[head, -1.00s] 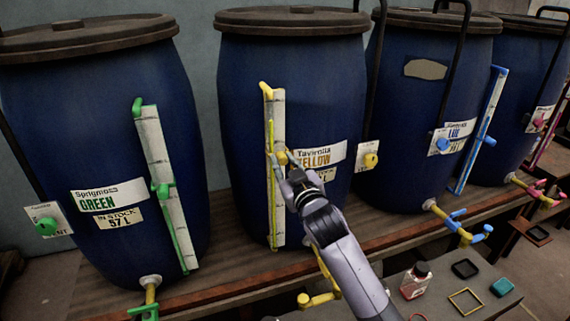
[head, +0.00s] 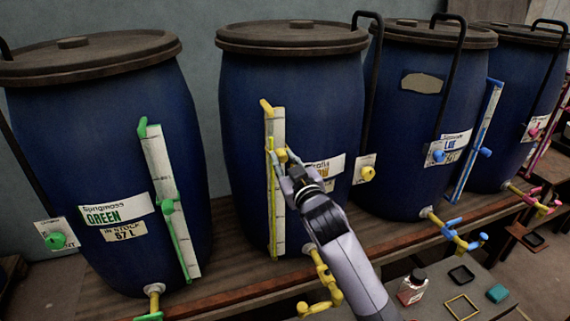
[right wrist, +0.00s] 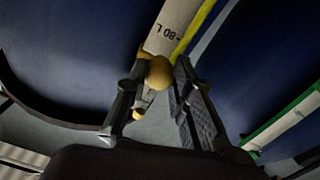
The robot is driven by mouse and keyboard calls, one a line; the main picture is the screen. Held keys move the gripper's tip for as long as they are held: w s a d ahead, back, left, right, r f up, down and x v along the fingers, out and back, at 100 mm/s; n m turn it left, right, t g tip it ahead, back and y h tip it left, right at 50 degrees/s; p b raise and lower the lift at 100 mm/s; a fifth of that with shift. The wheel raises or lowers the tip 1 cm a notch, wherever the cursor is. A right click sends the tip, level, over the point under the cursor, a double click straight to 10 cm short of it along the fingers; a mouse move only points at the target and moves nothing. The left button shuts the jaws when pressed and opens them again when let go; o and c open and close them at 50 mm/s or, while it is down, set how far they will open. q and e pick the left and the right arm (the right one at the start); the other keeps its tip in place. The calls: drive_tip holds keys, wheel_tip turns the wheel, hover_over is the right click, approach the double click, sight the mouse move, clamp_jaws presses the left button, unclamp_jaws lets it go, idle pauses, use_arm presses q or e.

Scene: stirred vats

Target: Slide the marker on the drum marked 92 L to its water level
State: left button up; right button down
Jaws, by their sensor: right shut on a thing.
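The blue drum with the yellow label (head: 289,85) carries a white upright gauge strip (head: 279,122) with a yellow line (head: 270,190) along its left side. The line's top shows a little above the yellow marker (head: 281,155). My right gripper (head: 287,166) is shut on the marker's knob. In the right wrist view the knob (right wrist: 159,72) sits between both fingers (right wrist: 156,80), close to the printed 80 L mark. My arm hides much of this drum's label and stock figure, so I cannot read 92 L. My left gripper is not in view.
The green-label drum (head: 105,100) stands left; blue-label (head: 418,120) and pink-fitted (head: 520,100) drums stand right. Yellow taps (head: 322,280) stick out below. A low table at the front right holds a small bottle (head: 412,288) and small trays (head: 462,306).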

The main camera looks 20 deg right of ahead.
use_arm(q)
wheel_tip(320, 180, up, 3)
drive_tip(key=shift+p, duration=0.85)
use_arm(e)
wheel_tip(320, 180, up, 4)
drive_tip(key=shift+f, duration=0.2)
drive_tip(key=c, duration=1.4)
unclamp_jaws()
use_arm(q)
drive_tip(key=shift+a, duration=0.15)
use_arm(e)
drive_tip(key=shift+s+f, duration=0.1)
drive_tip(key=s, duration=1.2)
drive_tip(key=shift+d, duration=0.2)
drive_tip(key=shift+w, duration=0.1)
